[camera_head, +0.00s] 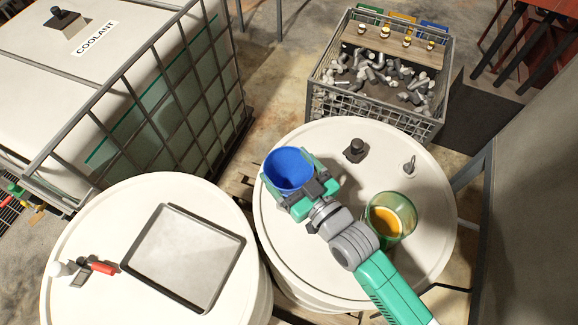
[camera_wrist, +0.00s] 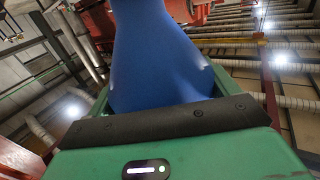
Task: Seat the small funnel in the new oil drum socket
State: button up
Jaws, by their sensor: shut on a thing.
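A blue funnel (camera_head: 288,168) is in my gripper (camera_head: 290,174), over the left part of the right white drum's top (camera_head: 325,265). My gripper is shut, with its green fingers on either side of the funnel. The funnel's wide mouth faces up in the head view, and its lower end is hidden. In the wrist view the blue funnel (camera_wrist: 160,60) fills the middle above the green gripper body. A dark fitting (camera_head: 354,150) stands on the drum top, right of the funnel and apart from it. I cannot tell whether it is the socket.
A green see-through container (camera_head: 404,220) with orange contents stands beside my arm on the right drum. A small grey fitting (camera_head: 409,167) is near the drum's far edge. The left drum holds a tray (camera_head: 185,255) and a red-handled tool (camera_head: 98,266). A caged coolant tank (camera_head: 110,60) stands behind.

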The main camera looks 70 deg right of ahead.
aim_at(289, 184)
jog(key=shift+f+b, duration=2.35)
jog(key=shift+f, duration=1.15)
jog(key=o, duration=1.1)
jog(key=b+v, duration=0.1)
jog(key=v, duration=0.6)
jog(key=shift+s+a, duration=0.25)
jog(key=shift+s, duration=0.05)
